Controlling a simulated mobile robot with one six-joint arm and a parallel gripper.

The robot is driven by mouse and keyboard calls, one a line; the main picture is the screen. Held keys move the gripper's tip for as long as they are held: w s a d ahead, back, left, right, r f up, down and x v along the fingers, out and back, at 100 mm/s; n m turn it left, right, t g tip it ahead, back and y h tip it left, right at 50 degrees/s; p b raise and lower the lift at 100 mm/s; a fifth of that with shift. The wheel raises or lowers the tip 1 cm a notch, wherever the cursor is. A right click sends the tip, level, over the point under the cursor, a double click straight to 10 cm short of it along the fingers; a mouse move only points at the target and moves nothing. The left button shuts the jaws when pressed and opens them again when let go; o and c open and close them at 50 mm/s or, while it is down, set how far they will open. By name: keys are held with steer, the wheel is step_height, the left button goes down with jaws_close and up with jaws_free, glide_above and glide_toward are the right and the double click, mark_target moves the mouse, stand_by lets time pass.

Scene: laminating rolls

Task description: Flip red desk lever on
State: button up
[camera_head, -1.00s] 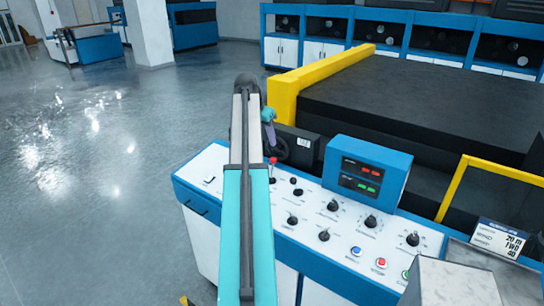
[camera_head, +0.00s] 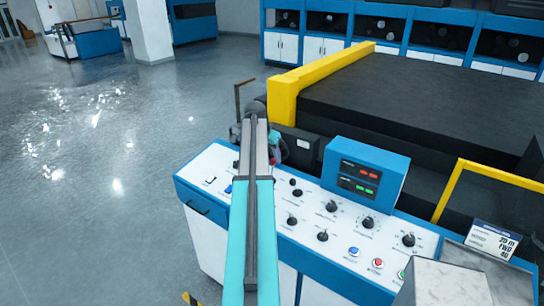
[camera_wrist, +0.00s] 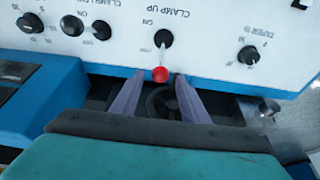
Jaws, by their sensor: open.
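The red-knobbed lever (camera_wrist: 160,74) stands on the white panel of the control desk (camera_head: 305,205). In the wrist view its dark base is beside the upside-down label "CLAMP UP". My gripper (camera_wrist: 158,78) is open, with one purple finger on each side of the red knob in that picture. I see no contact, and cannot tell how far the knob reaches between the fingers. In the head view my arm hides the lever and most of the gripper.
Black knobs (camera_head: 331,206) and coloured push buttons (camera_head: 354,251) cover the desk. A blue display box (camera_head: 367,172) rises at its back. Behind stands a dark machine bed (camera_head: 400,105) with a yellow frame (camera_head: 285,98). Open floor lies to the left.

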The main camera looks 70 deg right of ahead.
steer(key=shift+x, duration=0.9)
jaws_close()
